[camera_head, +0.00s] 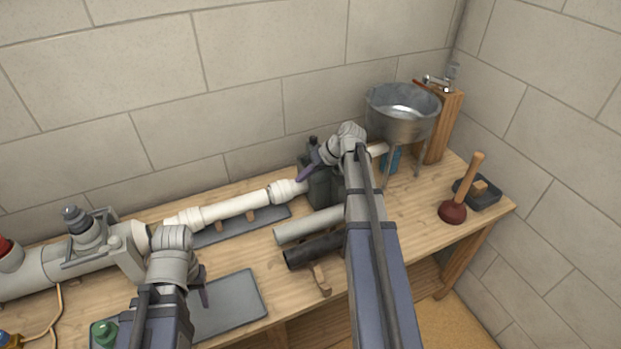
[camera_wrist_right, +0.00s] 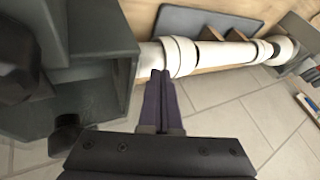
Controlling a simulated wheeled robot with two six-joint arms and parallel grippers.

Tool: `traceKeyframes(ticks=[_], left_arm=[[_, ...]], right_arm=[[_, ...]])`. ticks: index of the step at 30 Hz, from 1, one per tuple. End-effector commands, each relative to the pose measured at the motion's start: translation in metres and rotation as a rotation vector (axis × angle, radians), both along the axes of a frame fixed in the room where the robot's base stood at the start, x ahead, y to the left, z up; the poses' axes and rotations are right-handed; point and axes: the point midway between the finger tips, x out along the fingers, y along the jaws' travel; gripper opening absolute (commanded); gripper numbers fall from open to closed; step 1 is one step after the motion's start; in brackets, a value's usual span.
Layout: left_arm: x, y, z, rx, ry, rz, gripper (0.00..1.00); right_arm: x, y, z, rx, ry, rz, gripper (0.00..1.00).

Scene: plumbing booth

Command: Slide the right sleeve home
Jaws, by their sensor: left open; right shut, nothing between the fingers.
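A white pipe (camera_head: 238,206) lies along the back of the bench, and it also shows in the right wrist view (camera_wrist_right: 215,54). The right sleeve (camera_head: 283,191), a thicker white collar, is around the pipe near the dark block; it shows close up in the wrist view (camera_wrist_right: 181,57). Another white collar (camera_head: 190,217) is around the pipe's left part. My right gripper (camera_head: 304,174) is shut and empty. Its fingertips (camera_wrist_right: 160,73) are beside the sleeve's edge, on the dark block's side; I cannot tell whether they touch. My left gripper (camera_head: 204,294) is open over the front left of the bench.
A dark grey-green block (camera_head: 320,188) stands just right of the sleeve. Grey (camera_head: 296,226) and black (camera_head: 305,252) pipes lie in front. A grey mat (camera_head: 235,300) lies front left.

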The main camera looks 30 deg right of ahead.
Motion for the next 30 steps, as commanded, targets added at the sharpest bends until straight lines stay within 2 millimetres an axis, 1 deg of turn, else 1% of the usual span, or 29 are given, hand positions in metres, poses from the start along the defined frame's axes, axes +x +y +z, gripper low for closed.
traceKeyframes(ticks=[1, 6, 21, 23, 25, 30], left_arm=[[0.0, 0.0, -0.009, 0.0, 0.0, 0.0, 0.5], [0.0, 0.0, -0.016, 0.0, 0.0, 0.0, 0.5], [0.0, 0.0, -0.017, 0.0, 0.0, 0.0, 0.5], [0.0, 0.0, -0.017, 0.0, 0.0, 0.0, 0.5], [0.0, 0.0, -0.017, 0.0, 0.0, 0.0, 0.5], [0.0, 0.0, -0.017, 0.0, 0.0, 0.0, 0.5]], right_arm=[[0.003, 0.003, -0.009, 0.0, 0.0, 0.001, 0.0], [0.008, 0.008, -0.016, 0.0, 0.0, 0.001, 0.0], [0.009, 0.012, -0.017, 0.0, 0.0, 0.0, 0.0], [0.009, 0.017, -0.017, 0.0, 0.0, 0.001, 0.0], [0.009, 0.027, -0.017, 0.0, 0.0, 0.002, 0.0], [0.01, 0.058, -0.017, 0.0, -0.001, 0.004, 0.0]])
